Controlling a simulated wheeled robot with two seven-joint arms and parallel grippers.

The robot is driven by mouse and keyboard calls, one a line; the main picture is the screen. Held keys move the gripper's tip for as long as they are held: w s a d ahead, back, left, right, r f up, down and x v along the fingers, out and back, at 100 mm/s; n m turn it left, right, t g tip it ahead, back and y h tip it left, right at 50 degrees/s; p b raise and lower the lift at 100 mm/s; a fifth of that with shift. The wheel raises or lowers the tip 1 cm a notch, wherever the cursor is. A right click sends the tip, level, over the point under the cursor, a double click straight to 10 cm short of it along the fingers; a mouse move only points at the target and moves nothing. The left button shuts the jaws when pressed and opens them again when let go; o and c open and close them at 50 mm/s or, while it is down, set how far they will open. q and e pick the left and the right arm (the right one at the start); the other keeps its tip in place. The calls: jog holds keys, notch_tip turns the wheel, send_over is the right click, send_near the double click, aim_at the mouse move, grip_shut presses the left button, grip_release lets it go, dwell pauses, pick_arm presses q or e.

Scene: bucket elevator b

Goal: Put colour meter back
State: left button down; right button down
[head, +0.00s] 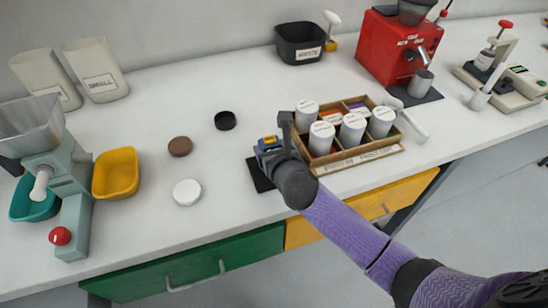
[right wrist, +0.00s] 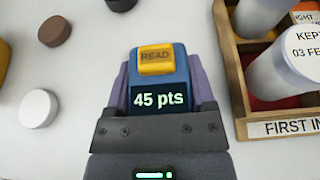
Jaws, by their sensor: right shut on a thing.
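The colour meter is a small blue block with a yellow READ button and a dark display reading "45 pts". It shows in the head view (head: 269,144) and fills the middle of the right wrist view (right wrist: 158,80). My right gripper (head: 276,150) is shut on it, with a finger on each side of the meter in the right wrist view (right wrist: 158,95). A dark flat pad (head: 259,178) shows just below the meter in the head view, partly hidden by my gripper. I cannot tell whether the meter touches it. My left gripper is not in view.
A wooden tray (head: 375,154) with several white-lidded jars stands close to the right of the gripper. Black (head: 225,120), brown (head: 180,146) and white (head: 187,192) discs lie to the left. A red grinder (head: 390,47) stands at the back.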

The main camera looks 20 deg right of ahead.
jog(key=shift+f, duration=0.9)
jog(key=shift+r, duration=0.25)
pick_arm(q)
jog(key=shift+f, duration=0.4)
pick_arm(e)
jog(key=shift+f, duration=0.1)
grip_release()
jog(key=shift+f, duration=0.1)
jog(key=shift+r, duration=0.25)
pick_arm(q)
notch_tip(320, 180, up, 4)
jog(key=p, duration=0.4)
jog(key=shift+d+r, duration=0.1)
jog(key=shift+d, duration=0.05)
pick_arm(e)
jog(key=v, duration=1.2)
